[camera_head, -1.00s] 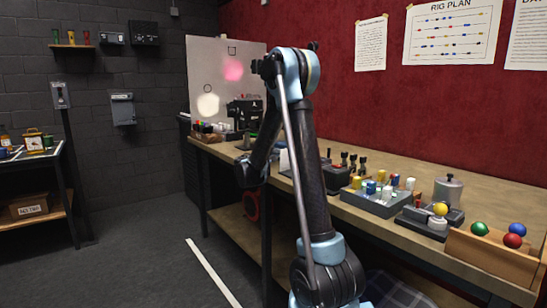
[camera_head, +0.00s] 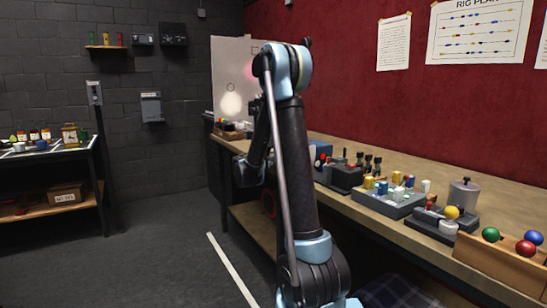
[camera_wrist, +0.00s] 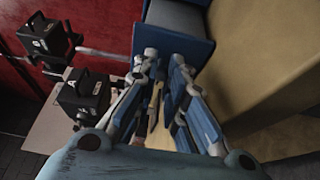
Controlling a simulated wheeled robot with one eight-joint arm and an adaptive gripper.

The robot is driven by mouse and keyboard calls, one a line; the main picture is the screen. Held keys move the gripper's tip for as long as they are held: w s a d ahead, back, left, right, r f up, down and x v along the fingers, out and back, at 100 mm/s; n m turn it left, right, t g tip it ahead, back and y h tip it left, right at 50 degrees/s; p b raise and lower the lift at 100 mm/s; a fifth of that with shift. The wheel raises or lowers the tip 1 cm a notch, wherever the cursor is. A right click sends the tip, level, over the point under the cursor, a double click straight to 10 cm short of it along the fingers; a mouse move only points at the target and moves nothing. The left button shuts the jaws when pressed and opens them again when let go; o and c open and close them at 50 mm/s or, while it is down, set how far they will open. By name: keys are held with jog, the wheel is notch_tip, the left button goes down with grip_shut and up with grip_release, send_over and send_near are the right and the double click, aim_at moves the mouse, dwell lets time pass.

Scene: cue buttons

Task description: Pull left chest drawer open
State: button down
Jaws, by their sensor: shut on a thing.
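In the wrist view a blue box-like front (camera_wrist: 190,48), part of the chest, stands just beyond my fingertips, with a duller blue surface above it. I cannot tell how far its drawer is out. My gripper (camera_wrist: 165,65) has its two fingers drawn in at this blue front, shut on what appears to be the drawer's handle. The handle itself is hidden between the fingertips. In the head view a bit of the blue chest (camera_head: 321,151) shows on the bench just right of my arm, and my gripper is hidden behind the arm.
The wooden bench (camera_head: 410,232) runs along the red wall. It holds a grey tray (camera_head: 388,203) of coloured pieces and a wooden block (camera_head: 500,262) with coloured balls. Black devices (camera_wrist: 85,97) show in the wrist view. The floor left of the bench is clear.

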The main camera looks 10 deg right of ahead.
jog(key=shift+a, duration=0.2)
jog(key=c, duration=1.6)
grip_release()
jog(key=shift+w+f, duration=0.1)
jog(key=shift+w, duration=0.05)
jog(key=v, duration=1.2)
jog(key=shift+d, duration=0.1)
